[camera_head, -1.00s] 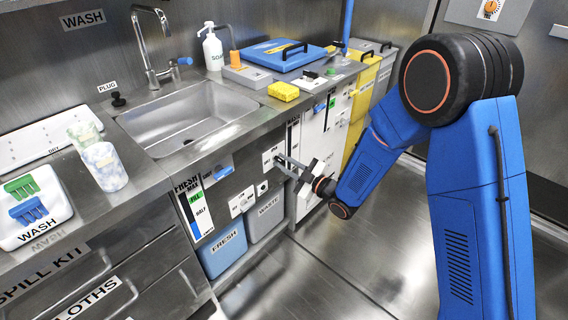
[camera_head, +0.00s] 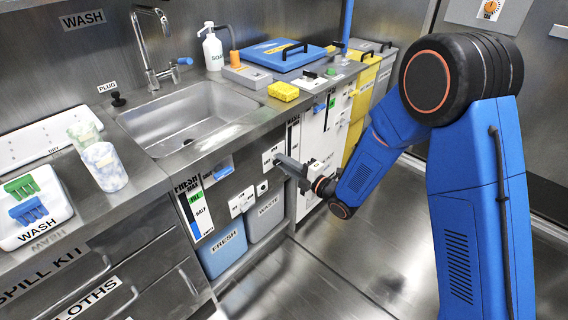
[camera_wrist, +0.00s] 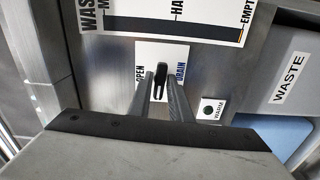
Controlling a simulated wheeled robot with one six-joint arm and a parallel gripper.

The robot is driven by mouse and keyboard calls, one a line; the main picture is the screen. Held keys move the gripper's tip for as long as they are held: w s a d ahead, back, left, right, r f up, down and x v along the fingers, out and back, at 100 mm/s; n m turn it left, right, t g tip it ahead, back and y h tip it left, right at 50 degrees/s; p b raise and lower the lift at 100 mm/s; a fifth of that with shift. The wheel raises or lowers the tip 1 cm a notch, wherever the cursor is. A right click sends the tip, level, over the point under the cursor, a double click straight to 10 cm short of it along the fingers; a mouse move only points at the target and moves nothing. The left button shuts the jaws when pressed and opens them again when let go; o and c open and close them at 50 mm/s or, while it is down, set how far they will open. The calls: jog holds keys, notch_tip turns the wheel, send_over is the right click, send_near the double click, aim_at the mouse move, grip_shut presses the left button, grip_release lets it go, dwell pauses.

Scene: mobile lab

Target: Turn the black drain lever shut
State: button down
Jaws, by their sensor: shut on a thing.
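The black drain lever (camera_wrist: 161,70) shows in the wrist view on a white plate (camera_wrist: 180,56) lettered OPEN and DRAIN. My gripper (camera_wrist: 160,84) has its two grey fingers on either side of the lever, shut on it. The lever stands roughly along the fingers' line in this view, and its exact angle is hard to tell. In the head view my gripper (camera_head: 284,163) reaches the cabinet front below the sink, in front of the small white drain plate (camera_head: 271,154). There the fingers hide the lever.
The WASTE level gauge (camera_wrist: 175,27) lies just beyond the plate in the wrist view. A small knob (camera_wrist: 208,110) and the waste bin (camera_wrist: 289,82) are to the right. In the head view the FRESH bin (camera_head: 224,248) stands under the counter, with clear floor in front.

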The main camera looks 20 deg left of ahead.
jog(key=shift+s+f+n, duration=0.1)
jog(key=shift+n, duration=0.3)
jog(key=c, duration=1.8)
grip_release()
jog(key=shift+o, duration=0.2)
jog(key=shift+d, duration=0.1)
